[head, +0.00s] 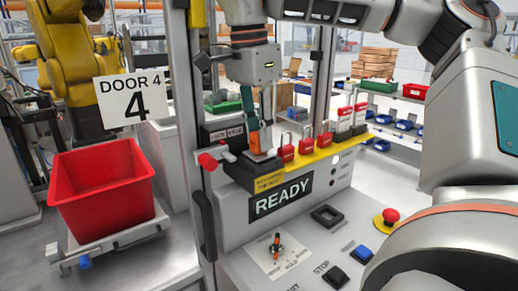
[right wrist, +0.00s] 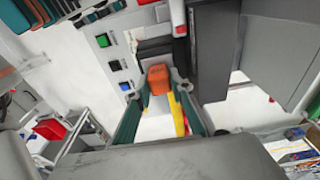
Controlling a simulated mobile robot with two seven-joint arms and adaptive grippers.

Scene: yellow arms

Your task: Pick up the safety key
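The safety key, with an orange block-shaped head (head: 258,141), stands upright at the lock switch on the left end of the panel's ledge. My right gripper (head: 257,126) comes down on it from above. In the right wrist view the orange head (right wrist: 158,79) lies between the two teal fingertips of my right gripper (right wrist: 161,92). The fingers are apart with the head between them. I cannot tell whether both touch it. The key's lower part is hidden. My left gripper is not in view.
Red padlocks (head: 306,140) hang along the yellow bar (head: 318,153) right of the key. A red handle (head: 208,161) sticks out left of it. The READY panel (head: 281,200) is below. A red bin (head: 100,190) stands at left. A red emergency stop (head: 391,215) is at right.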

